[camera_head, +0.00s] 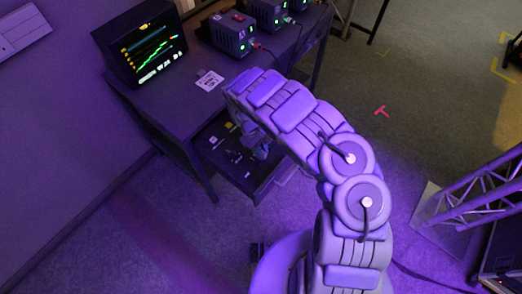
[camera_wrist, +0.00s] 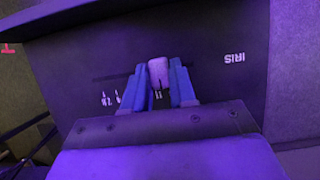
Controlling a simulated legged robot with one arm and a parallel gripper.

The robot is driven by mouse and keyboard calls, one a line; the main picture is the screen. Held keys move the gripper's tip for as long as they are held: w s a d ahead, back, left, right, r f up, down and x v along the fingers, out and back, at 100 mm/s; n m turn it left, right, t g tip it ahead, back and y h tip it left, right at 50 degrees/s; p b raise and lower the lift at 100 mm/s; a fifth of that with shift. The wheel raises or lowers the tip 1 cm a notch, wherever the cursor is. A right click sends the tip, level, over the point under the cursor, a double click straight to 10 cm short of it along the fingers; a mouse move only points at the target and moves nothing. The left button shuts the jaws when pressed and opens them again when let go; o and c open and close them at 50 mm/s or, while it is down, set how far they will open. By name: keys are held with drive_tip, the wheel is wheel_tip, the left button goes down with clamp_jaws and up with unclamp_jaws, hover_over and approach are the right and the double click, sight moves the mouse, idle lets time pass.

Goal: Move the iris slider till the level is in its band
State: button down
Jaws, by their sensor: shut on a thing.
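In the wrist view, the iris slider (camera_wrist: 158,70) is a pale knob on a dark slanted panel (camera_wrist: 215,78). The panel bears an upside-down "IRIS" label and a thin slot running left from the knob. My gripper (camera_wrist: 160,86) has its two blue fingers on either side of the knob and is shut on it. In the head view, my gripper (camera_head: 260,150) is small and partly hidden by my arm, over the dark panel below the desk top. The monitor (camera_head: 147,48) shows a green trace with yellow and orange marks; its level and band are too small to read.
A metal truss (camera_head: 478,190) stands on a plate at the right. Open carpet lies between desk and truss.

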drive_tip(key=shift+w+d, duration=0.3)
drive_tip(key=shift+w, duration=0.1)
drive_tip(key=c, duration=1)
unclamp_jaws()
drive_tip(key=p+v, duration=0.3)
drive_tip(key=v, duration=1.4)
drive_tip(key=shift+a+r, duration=0.1)
